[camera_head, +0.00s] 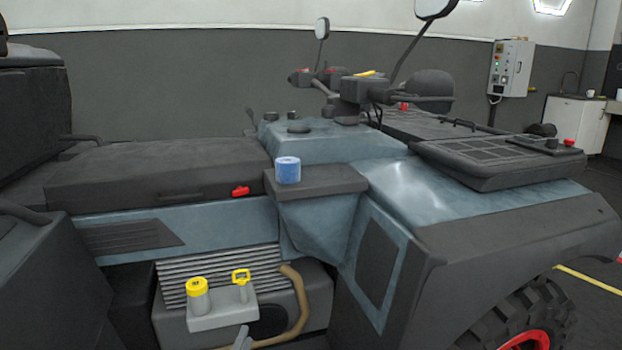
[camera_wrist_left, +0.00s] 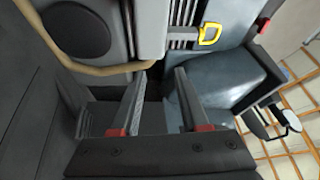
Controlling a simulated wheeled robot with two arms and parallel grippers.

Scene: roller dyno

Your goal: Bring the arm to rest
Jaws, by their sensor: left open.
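My left gripper (camera_head: 243,340) shows only as a small grey fingertip at the bottom edge of the head view, in front of the vehicle's engine. In the left wrist view the same gripper (camera_wrist_left: 162,75) has its two fingers apart with nothing between them. Beyond the fingers lie the engine side and a brown hose (camera_wrist_left: 95,67). The yellow ring handle (camera_wrist_left: 210,34) is past the fingertips and apart from them. My right gripper is not in view.
The vehicle fills the head view. A yellow cap (camera_head: 197,286), the yellow ring handle (camera_head: 241,277) and a brown hose (camera_head: 299,300) are close to my gripper. A blue-and-white roll or can (camera_head: 288,170) stands on a dark ledge (camera_head: 335,182). A red latch (camera_head: 240,191) protrudes below the seat.

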